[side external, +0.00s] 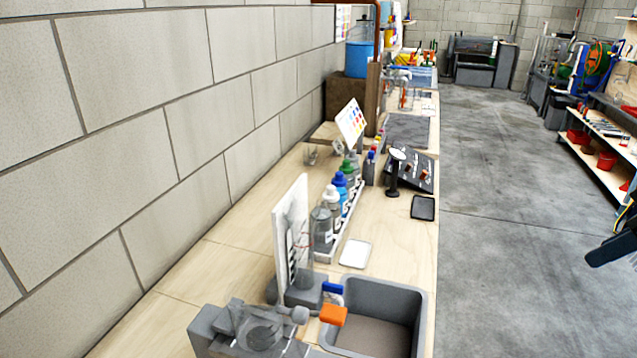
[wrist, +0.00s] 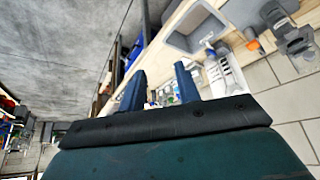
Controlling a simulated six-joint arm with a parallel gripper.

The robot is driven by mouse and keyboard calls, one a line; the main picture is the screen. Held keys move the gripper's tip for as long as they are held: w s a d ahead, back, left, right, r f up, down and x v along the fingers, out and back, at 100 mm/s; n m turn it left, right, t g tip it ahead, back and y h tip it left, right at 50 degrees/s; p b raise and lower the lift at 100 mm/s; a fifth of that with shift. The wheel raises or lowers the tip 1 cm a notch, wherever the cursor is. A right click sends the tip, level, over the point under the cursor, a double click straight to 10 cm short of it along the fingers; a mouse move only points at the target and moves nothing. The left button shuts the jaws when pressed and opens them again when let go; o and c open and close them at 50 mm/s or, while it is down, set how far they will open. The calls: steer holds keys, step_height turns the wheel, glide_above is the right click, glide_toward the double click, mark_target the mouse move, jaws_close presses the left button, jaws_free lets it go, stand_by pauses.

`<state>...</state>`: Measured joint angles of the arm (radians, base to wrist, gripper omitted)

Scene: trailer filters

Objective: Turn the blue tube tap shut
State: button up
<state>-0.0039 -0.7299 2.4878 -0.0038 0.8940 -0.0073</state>
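The blue tube tap (side external: 333,288) is a small blue handle at the near left corner of the sink, just behind an orange tap handle (side external: 333,315). In the wrist view the orange handle (wrist: 253,45) shows, and a small blue spot (wrist: 211,53) nearby looks like the blue tap. Its exact turn angle is too small to tell. My gripper (wrist: 160,88) has its two dark blue fingers apart with nothing between them. In the side view only a dark part of it (side external: 612,245) shows at the right edge, over the floor and well away from the tap.
A grey sink (side external: 424,310) is set in the wooden bench (side external: 245,240). A white upright panel (side external: 291,230) and a row of bottles (side external: 331,205) stand behind the taps. A block wall runs along the left. The floor (side external: 500,220) right of the bench is clear.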

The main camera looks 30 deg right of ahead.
steer(key=w+a+n+y, duration=0.1)
steer(key=w+a+n, duration=0.15)
steer(key=w, duration=0.65)
steer(key=n+g+y, duration=0.2)
steer(key=n, duration=0.4)
glide_above(333, 285)
steer(key=s+d, duration=0.4)
step_height(333, 285, down, 14)
steer(key=shift+s+x, duration=0.15)
steer(key=shift+x, duration=3.2)
steer(key=shift+s+x, duration=0.1)
steer(key=shift+x, duration=3.3)
jaws_close()
